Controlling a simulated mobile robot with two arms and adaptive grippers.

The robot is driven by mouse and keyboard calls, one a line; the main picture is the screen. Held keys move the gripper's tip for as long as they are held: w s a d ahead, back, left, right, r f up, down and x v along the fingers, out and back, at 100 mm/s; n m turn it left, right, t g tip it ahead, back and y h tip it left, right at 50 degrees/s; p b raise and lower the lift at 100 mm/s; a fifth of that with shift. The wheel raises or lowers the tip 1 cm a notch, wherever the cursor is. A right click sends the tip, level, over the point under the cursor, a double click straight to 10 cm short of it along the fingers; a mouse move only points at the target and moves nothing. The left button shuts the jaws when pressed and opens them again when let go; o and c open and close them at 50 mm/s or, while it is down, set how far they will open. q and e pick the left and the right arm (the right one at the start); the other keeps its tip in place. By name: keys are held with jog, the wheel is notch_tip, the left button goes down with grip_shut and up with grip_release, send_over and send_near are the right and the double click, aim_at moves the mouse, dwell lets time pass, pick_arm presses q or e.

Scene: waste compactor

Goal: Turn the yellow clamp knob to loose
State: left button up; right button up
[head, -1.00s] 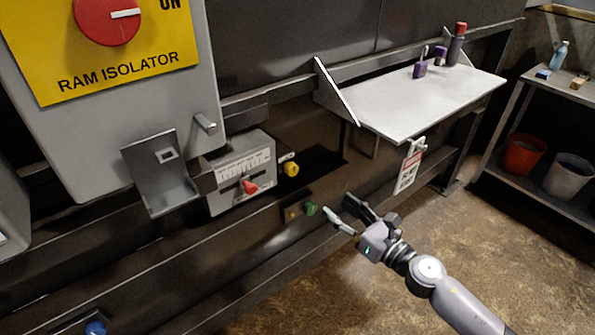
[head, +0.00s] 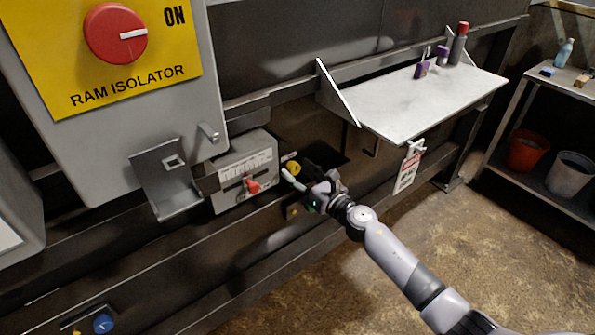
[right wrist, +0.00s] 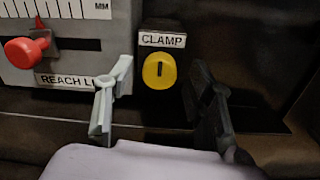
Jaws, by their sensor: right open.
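The yellow clamp knob (head: 293,167) sits on the dark machine front, just right of the grey scale box. In the right wrist view the knob (right wrist: 159,71) is below a "CLAMP" label (right wrist: 162,40), and its dark mark stands about upright. My right gripper (head: 297,172) is open and empty at the knob. In the right wrist view its fingers (right wrist: 160,100) are apart, the light one left of the knob and the dark one right. I cannot tell whether either touches it. My left gripper is not in view.
The grey scale box (head: 240,170) with a red slider knob (head: 252,187) is close on the left. A metal bracket (head: 168,180) juts out further left. A shelf (head: 420,105) stands out at right, with a hanging tag (head: 408,170) below. A blue knob (head: 103,323) is at lower left.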

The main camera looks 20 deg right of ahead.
jog(key=shift+w+a, duration=0.15)
jog(key=shift+w, duration=0.15)
jog(key=shift+c, duration=0.2)
jog(key=c, duration=1.1)
